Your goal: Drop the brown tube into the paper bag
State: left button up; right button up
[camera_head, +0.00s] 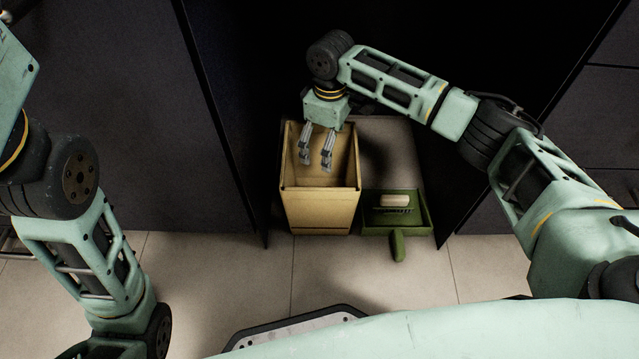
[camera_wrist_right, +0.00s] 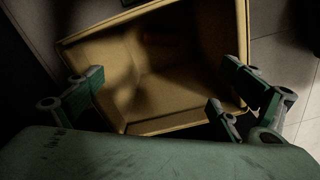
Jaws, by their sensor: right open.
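The paper bag (camera_head: 320,210) is a tan, open-topped, box-like container standing upright on the floor in the middle of the head view. My right gripper (camera_head: 316,161) is over its opening, pointing down, with its fingers apart and nothing between them. In the right wrist view the bag's inside (camera_wrist_right: 150,85) lies below my open right gripper (camera_wrist_right: 162,85). A small, dim reddish-brown shape, perhaps the brown tube (camera_wrist_right: 160,39), shows inside the bag near its far wall; it is too dark to be sure. My left arm is at the left of the head view, with its gripper out of frame.
A green dustpan (camera_head: 384,229) with a pale-topped brush (camera_head: 394,201) sits right of the bag, its handle toward me. Dark cabinet panels (camera_head: 225,120) flank the bag on both sides. The tiled floor (camera_head: 200,270) in front is clear.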

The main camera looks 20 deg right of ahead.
jog(key=shift+r, duration=0.1)
notch_tip(320, 180, up, 12)
dwell(0.4)
jog(key=shift+s+f, duration=0.1)
jog(key=shift+f, duration=0.1)
